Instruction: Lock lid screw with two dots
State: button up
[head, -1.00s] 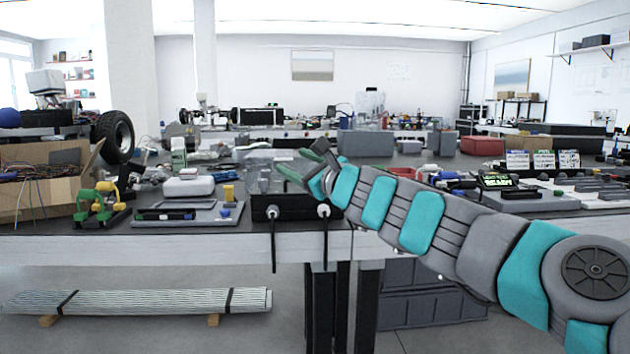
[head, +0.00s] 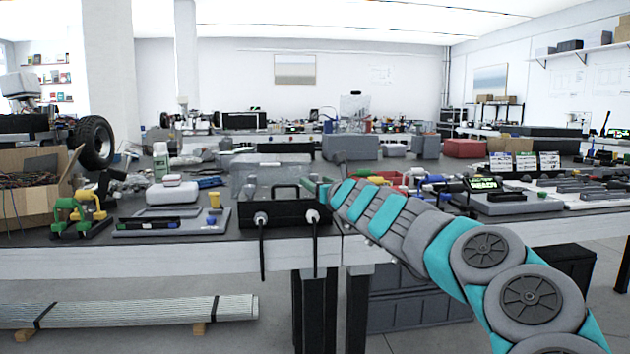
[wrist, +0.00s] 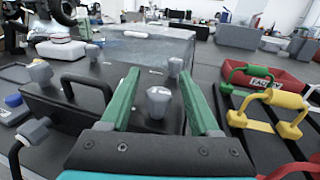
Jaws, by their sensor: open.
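The black chassis box (head: 285,213) stands at the front edge of the workbench, with a dark handle (wrist: 75,84) on its lid. In the wrist view, several grey faceted lid screws stand on it: one in the middle (wrist: 159,101), one behind it (wrist: 175,66), one at the far left (wrist: 92,52) and one at the near left (wrist: 39,72). Their dot marks are too small to read. My gripper (wrist: 158,73) is open, its green fingers on either side of the middle screw in the picture; contact cannot be told. In the head view my gripper (head: 325,188) is over the box's right end.
Two cables plug into the box's front (head: 261,218). A clear case (wrist: 150,45) stands behind it. Green and yellow clamps (wrist: 275,105) and a red bin (wrist: 290,75) stand to the right. A cardboard box (head: 35,200) is at the left.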

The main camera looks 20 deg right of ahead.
jog(key=shift+w, duration=0.75)
grip_shut()
